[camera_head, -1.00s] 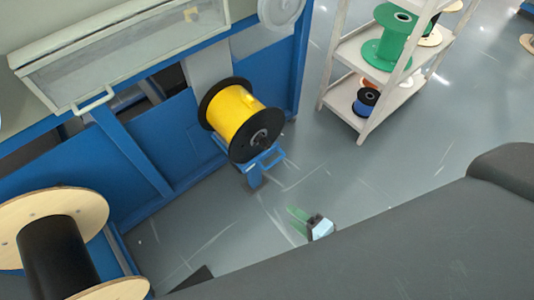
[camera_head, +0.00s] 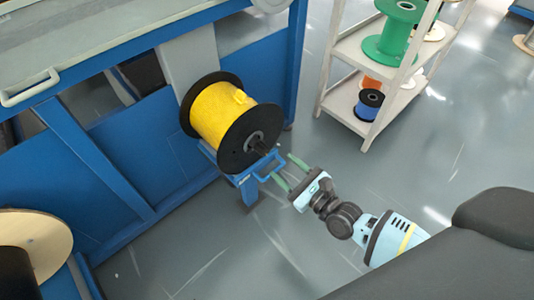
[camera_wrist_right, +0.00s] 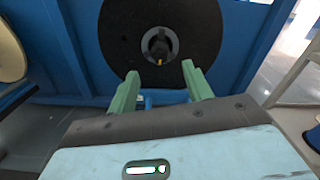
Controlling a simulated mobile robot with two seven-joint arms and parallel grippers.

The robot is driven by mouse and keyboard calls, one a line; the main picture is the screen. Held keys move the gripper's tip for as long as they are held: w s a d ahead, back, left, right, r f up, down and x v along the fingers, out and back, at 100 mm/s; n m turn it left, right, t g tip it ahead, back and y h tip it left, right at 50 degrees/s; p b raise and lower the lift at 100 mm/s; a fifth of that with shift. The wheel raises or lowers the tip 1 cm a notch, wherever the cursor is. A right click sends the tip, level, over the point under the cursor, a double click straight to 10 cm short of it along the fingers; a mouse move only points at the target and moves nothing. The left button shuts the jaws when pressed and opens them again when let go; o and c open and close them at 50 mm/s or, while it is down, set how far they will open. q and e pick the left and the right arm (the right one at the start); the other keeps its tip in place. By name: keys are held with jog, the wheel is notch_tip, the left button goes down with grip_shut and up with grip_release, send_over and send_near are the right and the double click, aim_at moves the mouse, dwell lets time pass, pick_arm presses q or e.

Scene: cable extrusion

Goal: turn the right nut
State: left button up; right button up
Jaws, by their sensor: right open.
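A yellow cable spool (camera_head: 222,112) with black flanges sits on a blue stand at the blue machine. The nut (camera_head: 262,146) is a small dark part on the shaft at the hub of its near flange. In the right wrist view the nut (camera_wrist_right: 158,46) is at the hub centre, above and between the fingertips. My right gripper (camera_head: 287,172) is open and empty, its green fingers pointing toward the spool, a little below and right of the hub. The right wrist view shows both fingers (camera_wrist_right: 160,82) spread, apart from the nut. My left gripper is not in view.
The blue stand (camera_head: 245,190) with its handle is just below the spool, close to my fingers. A beige shelf (camera_head: 345,98) with green and blue spools stands at the upper right. A wooden-flanged spool (camera_head: 38,232) is at the lower left. The floor between is clear.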

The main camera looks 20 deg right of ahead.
aim_at(266, 152)
jog(key=b+x, duration=0.1)
jog(key=x, duration=0.6)
jog(key=shift+w+a+f, duration=0.1)
jog(key=shift+w, duration=0.15)
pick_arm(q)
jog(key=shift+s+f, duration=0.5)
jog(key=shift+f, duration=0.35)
pick_arm(e)
jog(key=c, duration=1)
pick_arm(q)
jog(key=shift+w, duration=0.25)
pick_arm(e)
jog(key=shift+o, duration=0.2)
